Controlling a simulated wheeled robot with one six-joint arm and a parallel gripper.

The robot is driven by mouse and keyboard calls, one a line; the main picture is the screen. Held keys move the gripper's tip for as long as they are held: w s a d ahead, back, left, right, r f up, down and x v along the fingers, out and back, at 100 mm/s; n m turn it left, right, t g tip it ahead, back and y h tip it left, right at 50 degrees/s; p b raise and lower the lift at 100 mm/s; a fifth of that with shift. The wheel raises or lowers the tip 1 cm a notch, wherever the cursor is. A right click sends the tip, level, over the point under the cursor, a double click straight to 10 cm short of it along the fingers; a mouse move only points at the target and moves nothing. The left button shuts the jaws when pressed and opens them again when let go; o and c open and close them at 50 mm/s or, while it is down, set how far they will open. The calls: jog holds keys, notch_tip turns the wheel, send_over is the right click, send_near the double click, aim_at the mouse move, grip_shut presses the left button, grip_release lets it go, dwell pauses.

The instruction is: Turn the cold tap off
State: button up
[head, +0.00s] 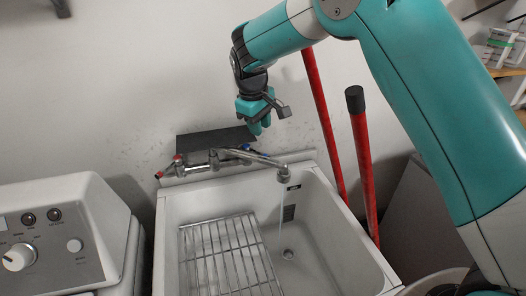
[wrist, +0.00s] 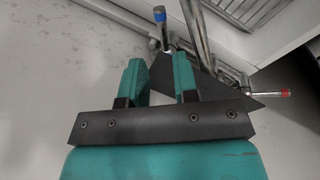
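The tap (head: 214,160) is on the wall above the tub, its spout reaching right. A thin stream of water (head: 285,212) falls from the spout. The cold handle, a lever with a blue tip (head: 246,147), is on the tap's right side; the blue-tipped lever (wrist: 160,28) also shows in the wrist view, beyond the gap between my fingers. The hot handle has a red tip (head: 178,158) at the left. My gripper (head: 260,122) is open and empty, just above the blue tip. In the wrist view, my fingers (wrist: 159,68) are apart with nothing between them.
The white tub (head: 170,240) holds a wire rack (head: 225,255) on its left side. A dark plate (head: 205,140) is behind the tap. Two red poles (head: 325,125) lean right of the tub. A washing machine (head: 60,235) stands left.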

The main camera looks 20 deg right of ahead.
aim_at(264, 155)
jog(key=f, duration=0.3)
jog(key=d+f+p, duration=0.1)
jog(key=f, duration=0.3)
jog(key=w+f, duration=0.1)
jog(key=f, duration=0.2)
jog(key=shift+w+d+f+p, duration=0.1)
jog(key=shift+d+f+p, duration=0.25)
jog(key=shift+p, duration=0.05)
grip_shut()
jog(key=shift+a, duration=0.1)
